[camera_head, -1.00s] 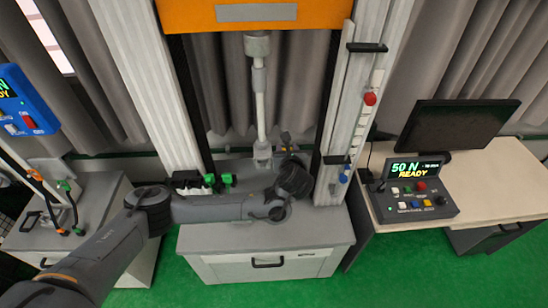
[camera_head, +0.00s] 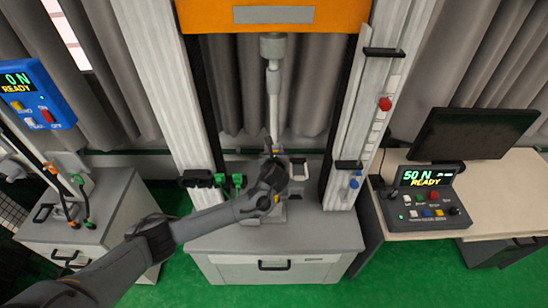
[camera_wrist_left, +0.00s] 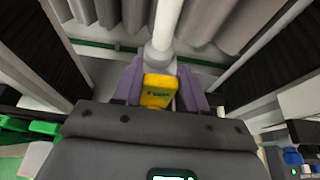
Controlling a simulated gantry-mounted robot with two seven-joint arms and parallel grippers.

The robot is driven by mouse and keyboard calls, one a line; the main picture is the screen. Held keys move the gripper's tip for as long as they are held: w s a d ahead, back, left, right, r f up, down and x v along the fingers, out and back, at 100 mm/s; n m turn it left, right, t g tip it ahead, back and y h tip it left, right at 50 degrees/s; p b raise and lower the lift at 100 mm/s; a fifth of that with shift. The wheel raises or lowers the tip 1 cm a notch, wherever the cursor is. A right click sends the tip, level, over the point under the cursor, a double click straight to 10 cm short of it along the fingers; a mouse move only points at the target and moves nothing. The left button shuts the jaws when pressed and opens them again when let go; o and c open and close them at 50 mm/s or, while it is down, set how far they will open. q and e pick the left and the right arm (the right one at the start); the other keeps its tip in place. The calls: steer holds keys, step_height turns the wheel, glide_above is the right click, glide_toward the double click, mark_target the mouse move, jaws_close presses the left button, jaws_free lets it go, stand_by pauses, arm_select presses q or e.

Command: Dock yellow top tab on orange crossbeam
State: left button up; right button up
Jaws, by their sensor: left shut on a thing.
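The orange crossbeam (camera_head: 335,14) spans the top of the head view, with a grey rod (camera_head: 273,92) hanging from a fitting under it. My left gripper (camera_head: 273,152) points upward at the rod's lower end, in front of the tower's middle. In the left wrist view the purple fingers (camera_wrist_left: 159,78) are shut on the yellow top tab (camera_wrist_left: 158,92). The tab lies in front of the pale rod (camera_wrist_left: 164,28) and its rounded end; whether they touch I cannot tell. My right gripper is not in view.
White uprights (camera_head: 160,75) flank the working space. Black clamps with green parts (camera_head: 220,180) sit at the left upright. A control box reading 50 N READY (camera_head: 425,195) and a monitor (camera_head: 470,133) stand on the right desk. A blue panel (camera_head: 35,95) is at left.

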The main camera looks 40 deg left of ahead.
arm_select(q)
step_height(320, 180, down, 2)
steer(key=shift+f, duration=0.2)
steer(key=o, duration=1)
steer(key=shift+f, duration=0.15)
